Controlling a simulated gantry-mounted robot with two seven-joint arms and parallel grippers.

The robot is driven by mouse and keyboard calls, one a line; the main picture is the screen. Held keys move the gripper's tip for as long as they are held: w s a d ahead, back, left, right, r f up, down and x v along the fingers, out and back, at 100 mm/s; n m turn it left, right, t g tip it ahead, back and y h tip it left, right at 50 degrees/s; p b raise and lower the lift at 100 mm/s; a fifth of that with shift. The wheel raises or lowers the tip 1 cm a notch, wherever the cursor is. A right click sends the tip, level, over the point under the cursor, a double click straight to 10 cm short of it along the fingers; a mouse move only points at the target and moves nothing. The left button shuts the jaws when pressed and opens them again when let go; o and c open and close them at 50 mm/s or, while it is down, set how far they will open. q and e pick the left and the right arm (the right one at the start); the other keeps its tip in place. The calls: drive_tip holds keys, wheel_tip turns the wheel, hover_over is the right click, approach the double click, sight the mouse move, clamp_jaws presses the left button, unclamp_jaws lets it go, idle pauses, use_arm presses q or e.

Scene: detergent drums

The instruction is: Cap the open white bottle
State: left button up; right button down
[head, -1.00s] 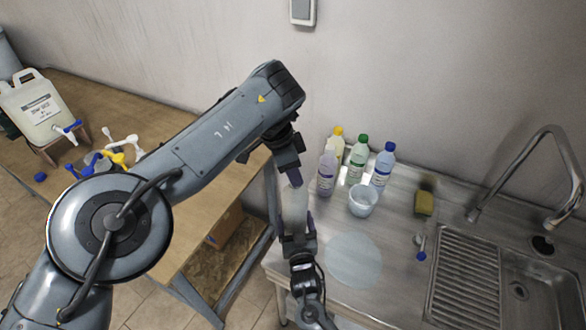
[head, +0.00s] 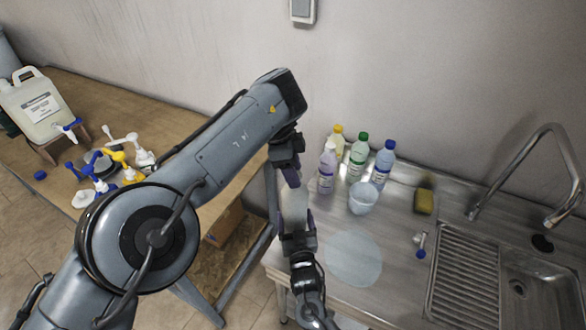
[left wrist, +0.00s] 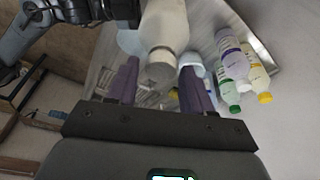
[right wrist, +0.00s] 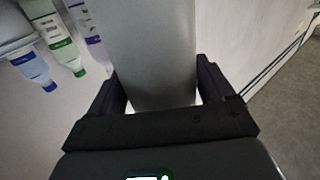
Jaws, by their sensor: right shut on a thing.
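The white bottle (left wrist: 165,28) is held in the air off the counter's left edge. My right gripper (head: 297,238) is shut on it. In the right wrist view the bottle's pale body (right wrist: 150,50) fills the space between the fingers. My left gripper (head: 291,180) is above the right one, at the bottle's top end. In the left wrist view its fingers (left wrist: 160,85) stand apart, with the bottle's greyish round end between or just beyond them. I cannot tell whether that end is a cap or the bare neck.
Purple (head: 327,172), green (head: 357,158), blue (head: 383,163) and yellow-capped (head: 338,138) bottles stand behind a translucent cup (head: 362,198) on the counter. A sponge (head: 424,201) lies near the sink. The wooden table (head: 120,100) holds a jerrycan (head: 40,105) and several pump tops and taps.

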use_arm(q)
drive_tip(key=shift+o, duration=0.4)
drive_tip(key=shift+r, duration=0.1)
drive_tip(key=shift+r, duration=2.2)
drive_tip(key=shift+c, duration=0.2)
